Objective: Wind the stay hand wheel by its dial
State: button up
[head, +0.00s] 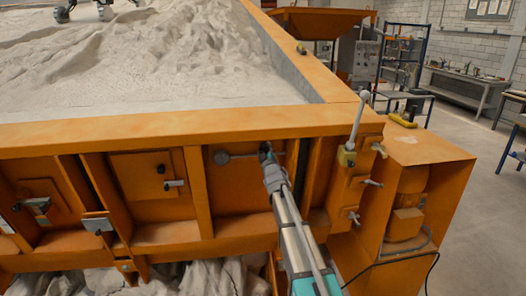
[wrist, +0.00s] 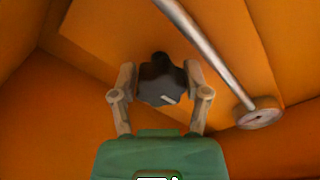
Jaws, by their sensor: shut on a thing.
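The hand wheel (wrist: 160,82) is a small dark, lobed knob with a pale mark near its lower right edge, on an orange panel. In the wrist view, my gripper (wrist: 163,92) has one finger on each side of it and is shut on it. In the head view, my gripper (head: 267,158) is at the sandbed's orange front, mostly covering the knob. A metal stay rod with a round end disc (wrist: 258,112) runs beside the knob; in the head view the disc (head: 222,157) lies left of my gripper. I cannot make out a dial scale.
The sandbed's orange rim (head: 170,128) runs above my gripper. To the right stand a ball-topped lever (head: 358,124) and an orange cabinet (head: 425,152). Latches, including one (head: 174,184), stick out from the left panels. Grey sheeting (head: 215,278) hangs below. Open floor lies at far right.

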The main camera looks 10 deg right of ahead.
dwell(0.4)
jog(key=o, duration=1.1)
jog(key=shift+o, duration=0.2)
jog(key=s+d+f+m+g+h+b, duration=0.3)
jog(key=s+f+m+g, duration=0.6)
jog(key=s+f, duration=1.1)
jog(key=s+a+f+g+b, duration=0.1)
jog(key=s+f+g, duration=0.2)
jog(key=s, duration=0.5)
jog(key=s+a+f+m+g+y+b, duration=0.1)
jog(key=s+f+g, duration=0.2)
jog(key=s, duration=0.6)
jog(key=s+a+f+g+y+b, duration=0.1)
jog(key=s+a+f+g, duration=0.1)
jog(key=s+g, duration=0.3)
jog(key=s+f, duration=0.1)
jog(key=s, duration=0.2)
jog(key=shift+s+b, duration=0.25)
jog(key=shift+b, duration=0.05)
